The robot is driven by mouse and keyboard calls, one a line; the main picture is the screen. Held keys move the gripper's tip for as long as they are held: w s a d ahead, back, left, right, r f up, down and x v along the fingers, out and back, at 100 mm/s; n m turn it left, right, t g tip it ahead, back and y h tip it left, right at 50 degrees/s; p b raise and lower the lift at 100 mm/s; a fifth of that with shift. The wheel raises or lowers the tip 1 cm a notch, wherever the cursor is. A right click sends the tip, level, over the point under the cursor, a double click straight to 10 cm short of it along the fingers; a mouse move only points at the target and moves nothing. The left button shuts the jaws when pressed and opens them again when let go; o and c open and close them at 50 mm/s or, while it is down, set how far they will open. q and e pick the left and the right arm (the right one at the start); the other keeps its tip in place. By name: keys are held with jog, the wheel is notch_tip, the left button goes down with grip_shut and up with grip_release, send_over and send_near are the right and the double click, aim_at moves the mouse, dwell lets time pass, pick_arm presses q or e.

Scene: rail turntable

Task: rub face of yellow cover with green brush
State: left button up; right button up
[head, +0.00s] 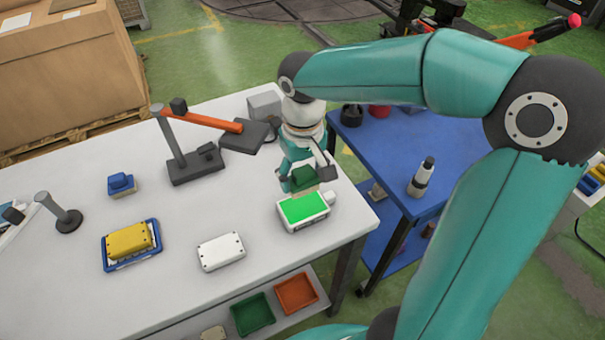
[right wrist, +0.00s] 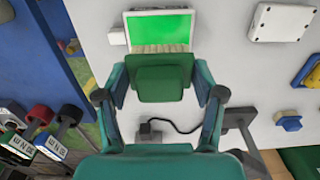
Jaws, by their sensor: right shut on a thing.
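My right gripper (head: 302,172) is shut on the green brush (head: 304,181). In the right wrist view the brush (right wrist: 162,82) sits between the two fingers (right wrist: 160,85), its pale bristles pointing at a white box with a bright green top (right wrist: 160,28). That green-topped box (head: 304,208) lies just in front of the brush in the head view; I cannot tell whether they touch. The yellow cover (head: 128,240) lies flat in a blue-rimmed tray (head: 107,262) at the left of the white table, well away from the brush. My left gripper is not in view.
A white cover (head: 221,252) lies between the yellow cover and the green-topped box. A small blue block (head: 121,183) stands behind the tray. A dark stand with an orange arm (head: 205,121) rises at the table's back. A blue table (head: 385,150) adjoins on the right.

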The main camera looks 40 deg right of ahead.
aim_at(303, 206)
jog(key=shift+f, duration=0.1)
dwell(0.6)
jog(key=shift+f+b, duration=2.6)
jog(key=shift+f, duration=0.4)
jog(key=shift+f+b, duration=0.35)
jog(key=shift+f, duration=0.15)
notch_tip(303, 206, up, 7)
jog(key=p, duration=0.6)
jog(key=shift+r, duration=0.1)
dwell(0.5)
